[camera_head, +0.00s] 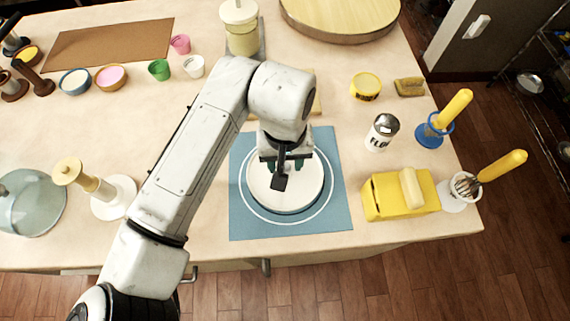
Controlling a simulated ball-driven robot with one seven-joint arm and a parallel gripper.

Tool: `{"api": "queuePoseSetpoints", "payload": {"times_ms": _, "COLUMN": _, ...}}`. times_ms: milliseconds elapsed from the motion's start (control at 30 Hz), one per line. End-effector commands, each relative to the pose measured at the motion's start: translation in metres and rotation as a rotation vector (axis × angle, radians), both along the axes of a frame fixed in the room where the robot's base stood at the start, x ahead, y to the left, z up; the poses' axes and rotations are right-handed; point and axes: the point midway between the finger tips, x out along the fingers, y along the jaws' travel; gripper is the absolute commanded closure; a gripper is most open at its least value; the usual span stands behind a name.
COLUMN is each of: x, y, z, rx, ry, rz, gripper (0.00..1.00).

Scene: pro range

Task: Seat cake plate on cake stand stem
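A round white plate (308,197), which looks like the cake plate, is over the white ring on a blue mat (338,222). My gripper (284,172) is above the middle of this plate, pointing down. The cake stand stem (95,184) stands at the left, on a round white base (116,205). It has a pale wooden shaft with a flat cream top (67,171), and nothing rests on it.
A glass dome (30,203) is left of the stem. A yellow butter box (400,196), a flour shaker (382,132) and yellow-handled tools (453,109) stand at the right. Bowls, cups (159,70) and a brown board (110,45) are at the back left. My arm crosses between stem and mat.

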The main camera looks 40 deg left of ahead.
Motion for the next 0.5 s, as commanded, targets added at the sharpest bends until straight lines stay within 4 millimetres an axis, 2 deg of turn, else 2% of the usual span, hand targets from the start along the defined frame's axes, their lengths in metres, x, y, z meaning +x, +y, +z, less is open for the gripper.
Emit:
{"api": "queuePoseSetpoints", "payload": {"times_ms": 267, "x": 0.0001, "y": 0.0000, "z": -0.0009, "rx": 0.000, "ry": 0.000, "rz": 0.000, "gripper": 0.55}}
{"api": "queuePoseSetpoints", "payload": {"times_ms": 500, "x": 0.0001, "y": 0.0000, "z": -0.0009, "rx": 0.000, "ry": 0.000, "rz": -0.001, "gripper": 0.66}}
